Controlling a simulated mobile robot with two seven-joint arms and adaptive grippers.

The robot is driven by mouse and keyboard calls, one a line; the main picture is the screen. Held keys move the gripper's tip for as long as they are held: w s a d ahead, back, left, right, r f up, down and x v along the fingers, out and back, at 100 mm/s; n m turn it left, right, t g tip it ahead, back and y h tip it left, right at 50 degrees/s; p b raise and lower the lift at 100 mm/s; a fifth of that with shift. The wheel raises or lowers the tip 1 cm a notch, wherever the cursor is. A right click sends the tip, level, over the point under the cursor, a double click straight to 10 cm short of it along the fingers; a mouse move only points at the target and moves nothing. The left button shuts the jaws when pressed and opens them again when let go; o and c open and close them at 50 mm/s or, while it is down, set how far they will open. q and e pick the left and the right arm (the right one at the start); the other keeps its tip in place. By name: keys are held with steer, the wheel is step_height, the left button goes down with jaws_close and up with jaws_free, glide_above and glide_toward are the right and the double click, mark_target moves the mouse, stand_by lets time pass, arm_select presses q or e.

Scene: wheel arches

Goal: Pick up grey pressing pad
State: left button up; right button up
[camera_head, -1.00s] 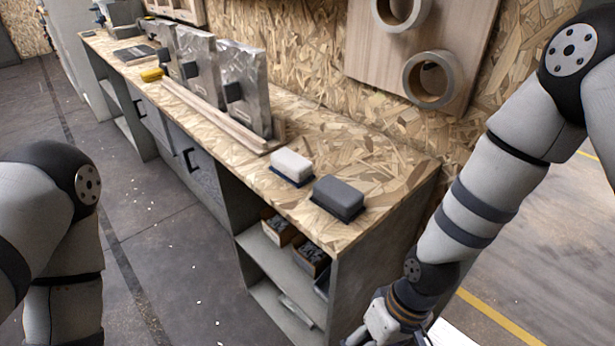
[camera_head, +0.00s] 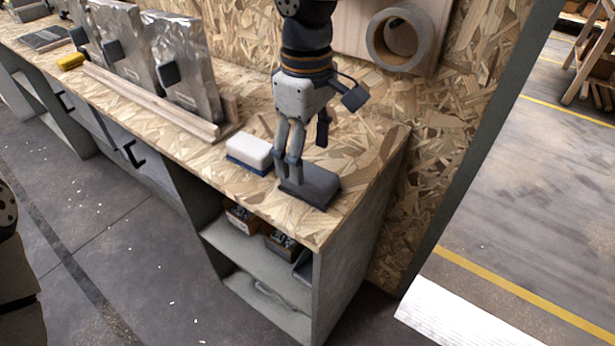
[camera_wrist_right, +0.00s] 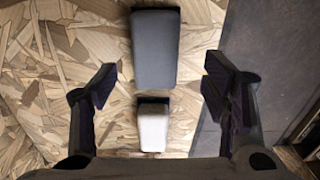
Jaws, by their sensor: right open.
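The grey pressing pad (camera_head: 315,186) lies on the workbench near its right end. It also shows in the wrist view (camera_wrist_right: 155,50), at the top centre. My right gripper (camera_head: 303,160) reaches down over the bench at the pad, and its fingers partly cover the pad's left side in the head view. In the wrist view my right gripper (camera_wrist_right: 158,88) has its fingers spread wide with nothing held. The grey pad lies between the lines of the two fingers, mostly beyond the tips. Whether a finger touches it I cannot tell. My left gripper is out of view.
A white pad with a blue base (camera_head: 250,152) lies just left of the grey one. Metal panels (camera_head: 183,65) stand in a wooden rail (camera_head: 150,105) further left. The chipboard wall with a grey ring (camera_head: 399,38) is behind. Boxes (camera_head: 243,217) sit on the shelf below.

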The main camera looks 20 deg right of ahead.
mark_target(307, 171)
steer(key=f, duration=0.6)
steer(key=shift+w+d, duration=0.15)
steer(key=shift+w, duration=0.15)
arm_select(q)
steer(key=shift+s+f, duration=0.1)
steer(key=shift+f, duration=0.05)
arm_select(e)
steer(key=shift+r, duration=0.1)
steer(key=c, duration=1.3)
steer(key=shift+o, duration=0.2)
step_height(307, 171, up, 3)
steer(key=shift+r, duration=0.2)
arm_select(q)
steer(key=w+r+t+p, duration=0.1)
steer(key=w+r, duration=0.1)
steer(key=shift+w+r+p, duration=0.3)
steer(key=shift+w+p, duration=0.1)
arm_select(e)
steer(key=s+a+r, duration=0.2)
steer(key=s+r, duration=0.7)
steer(key=s, duration=0.5)
steer(key=shift+a+r, duration=0.15)
steer(key=shift+r, duration=0.15)
